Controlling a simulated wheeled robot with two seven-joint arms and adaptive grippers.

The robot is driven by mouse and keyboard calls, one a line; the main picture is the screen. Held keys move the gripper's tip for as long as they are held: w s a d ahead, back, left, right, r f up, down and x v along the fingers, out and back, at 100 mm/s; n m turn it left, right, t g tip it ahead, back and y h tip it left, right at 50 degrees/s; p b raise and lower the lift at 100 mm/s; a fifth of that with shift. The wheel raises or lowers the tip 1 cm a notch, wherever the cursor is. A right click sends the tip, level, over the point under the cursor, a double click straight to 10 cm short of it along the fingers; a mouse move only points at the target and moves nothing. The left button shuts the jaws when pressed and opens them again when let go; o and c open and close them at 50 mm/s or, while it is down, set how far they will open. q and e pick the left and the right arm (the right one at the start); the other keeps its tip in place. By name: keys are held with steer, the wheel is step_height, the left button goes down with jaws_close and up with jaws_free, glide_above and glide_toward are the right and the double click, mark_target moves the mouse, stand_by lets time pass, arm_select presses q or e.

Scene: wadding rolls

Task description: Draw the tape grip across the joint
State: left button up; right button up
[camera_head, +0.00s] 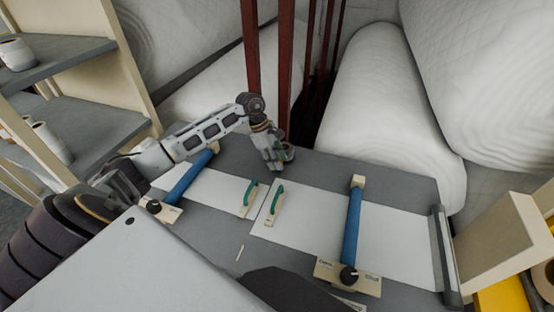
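My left gripper (273,160) reaches in from the left and points down over the back part of the grey table. A small round grey-green item (288,153), perhaps the tape grip, is right beside its fingers. I cannot tell whether the fingers are closed on it. A green-handled piece lies on each side of the joint, one on the left (250,195) and one on the right (273,204). My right gripper does not show.
Blue bars, a left one (190,176) and a right one (352,225), cross the sheets, with black knobs at their near ends. A grey roller or rail (444,252) stands at the table's right end. Dark red posts (286,60) and large white wadding rolls (375,110) stand behind.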

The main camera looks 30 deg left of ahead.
arm_select(q)
steer(key=shift+f, duration=0.25)
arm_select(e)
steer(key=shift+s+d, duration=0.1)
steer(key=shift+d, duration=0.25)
arm_select(q)
steer(key=shift+c, duration=0.3)
jaws_close()
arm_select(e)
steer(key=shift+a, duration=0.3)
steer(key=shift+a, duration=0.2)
arm_select(q)
steer(key=shift+s+d, duration=0.1)
steer(key=shift+s, duration=0.05)
